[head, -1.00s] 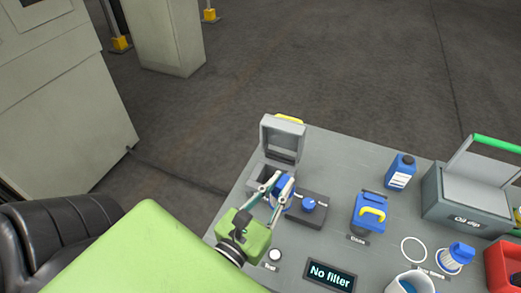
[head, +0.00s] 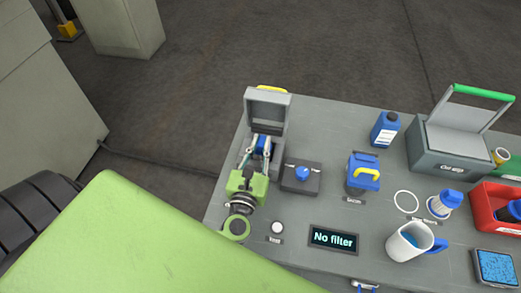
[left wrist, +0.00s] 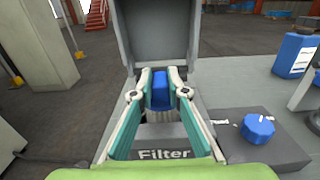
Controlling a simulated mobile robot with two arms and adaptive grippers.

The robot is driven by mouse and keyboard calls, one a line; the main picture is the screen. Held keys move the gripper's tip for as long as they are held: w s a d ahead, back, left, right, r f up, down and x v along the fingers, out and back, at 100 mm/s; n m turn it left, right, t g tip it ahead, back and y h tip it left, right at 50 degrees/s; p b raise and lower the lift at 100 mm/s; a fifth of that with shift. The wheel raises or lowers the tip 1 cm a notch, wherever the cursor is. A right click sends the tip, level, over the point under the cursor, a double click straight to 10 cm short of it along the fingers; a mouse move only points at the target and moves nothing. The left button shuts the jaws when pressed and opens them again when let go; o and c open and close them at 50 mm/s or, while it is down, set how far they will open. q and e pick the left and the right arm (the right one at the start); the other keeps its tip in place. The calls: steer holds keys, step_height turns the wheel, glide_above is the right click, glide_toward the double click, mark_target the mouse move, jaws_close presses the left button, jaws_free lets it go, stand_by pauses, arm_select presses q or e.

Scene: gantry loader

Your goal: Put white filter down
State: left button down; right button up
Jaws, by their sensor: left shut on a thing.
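My left gripper (head: 258,150) is shut on a filter with a blue cap (left wrist: 160,88). Below the cap a pale ribbed body (left wrist: 160,116) shows in part. The gripper holds it at the opening of the grey box labelled Filter (left wrist: 163,153), whose lid (head: 268,110) stands open behind. I cannot tell whether the filter touches the box floor. The display (head: 333,239) reads "No filter". My right gripper is not in view.
A dark box with a blue knob (head: 301,174) stands close right of the Filter box. Farther right are a blue bottle (head: 385,130), a blue device with yellow handle (head: 364,172), a mug (head: 406,243), a red crate (head: 482,205) and an open grey case (head: 440,153).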

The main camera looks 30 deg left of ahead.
arm_select(q)
steer(key=shift+f, duration=0.8)
steer(key=shift+f+b, duration=0.2)
steer(key=shift+b, duration=0.1)
steer(key=c, duration=2)
jaws_free()
steer(key=shift+r, duration=0.1)
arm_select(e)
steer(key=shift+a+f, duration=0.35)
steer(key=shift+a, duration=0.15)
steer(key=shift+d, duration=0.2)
